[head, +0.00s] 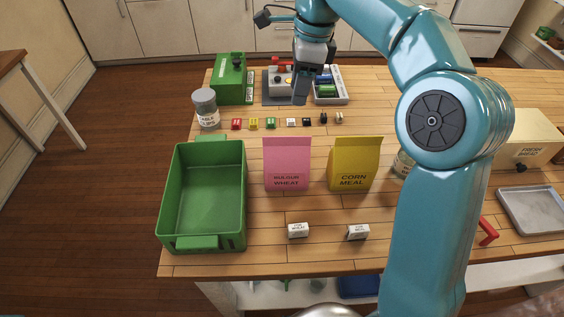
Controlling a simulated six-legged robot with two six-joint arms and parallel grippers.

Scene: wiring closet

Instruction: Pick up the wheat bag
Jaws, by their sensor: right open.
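The wheat bag (286,162) is a pink, flat-topped bag lettered "BULGUR WHEAT". It stands upright on the wooden table, between the green bin and a yellow corn meal bag (354,162). My right gripper (302,88) hangs over the back of the table, beyond the pink bag and apart from it. It is open, with no object visible in it. Its fingers overlap the grey device behind, so their gap is hard to see. My left gripper is out of view.
An empty green bin (171,200) stands at left. Small colored blocks (254,124) line up behind the bags, near a grey-lidded jar (206,108). Two small white labeled boxes (298,231) sit in front. My right arm hides part of a can (402,165). A metal tray (535,210) lies at right.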

